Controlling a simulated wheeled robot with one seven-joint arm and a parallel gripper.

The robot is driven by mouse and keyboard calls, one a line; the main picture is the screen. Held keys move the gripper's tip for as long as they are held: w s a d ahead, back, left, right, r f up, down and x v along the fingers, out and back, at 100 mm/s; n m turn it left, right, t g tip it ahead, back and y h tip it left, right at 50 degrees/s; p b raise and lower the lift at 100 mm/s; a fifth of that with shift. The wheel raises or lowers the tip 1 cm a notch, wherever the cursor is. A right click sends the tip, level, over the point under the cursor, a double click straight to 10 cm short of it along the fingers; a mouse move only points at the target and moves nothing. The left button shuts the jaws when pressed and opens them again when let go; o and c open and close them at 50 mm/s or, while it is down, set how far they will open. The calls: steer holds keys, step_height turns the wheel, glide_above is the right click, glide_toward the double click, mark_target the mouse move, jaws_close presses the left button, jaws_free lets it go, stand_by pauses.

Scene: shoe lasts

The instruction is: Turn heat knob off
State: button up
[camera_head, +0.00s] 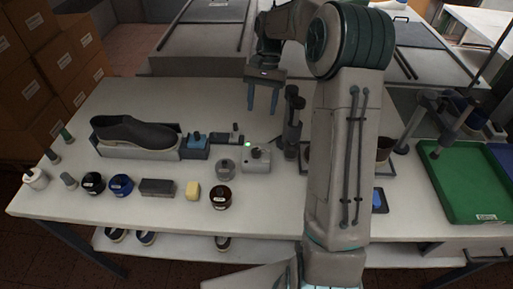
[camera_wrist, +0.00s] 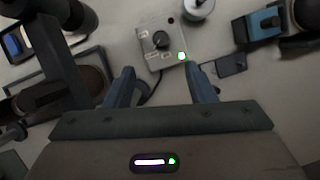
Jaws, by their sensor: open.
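The heat control is a small light-grey box (camera_head: 257,162) on the white table, with a dark round knob (camera_head: 256,152) on top. In the wrist view the box (camera_wrist: 153,54) lies just beyond my fingertips. Its knob (camera_wrist: 161,40) has small labels around it, too small to read, and a lit green lamp (camera_wrist: 182,56) sits at a corner. My gripper (camera_head: 263,110) is open and empty, above the table behind the box in the head view. In the wrist view its fingertips (camera_wrist: 160,70) are apart on either side, with the knob between and beyond them, not touched.
A dark upright stand (camera_head: 292,120) is right of the box. A grey shoe (camera_head: 135,132) sits further left. A green tray (camera_head: 470,180) is at the right.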

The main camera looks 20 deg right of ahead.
mark_target(256, 150)
steer(key=p+x, duration=0.1)
steer(key=x, duration=0.6)
steer(key=p+x, duration=0.1)
steer(key=x, duration=0.6)
steer(key=shift+w+f, duration=0.15)
steer(key=shift+f, duration=0.1)
steer(key=shift+c, duration=0.3)
steer(key=c, duration=0.9)
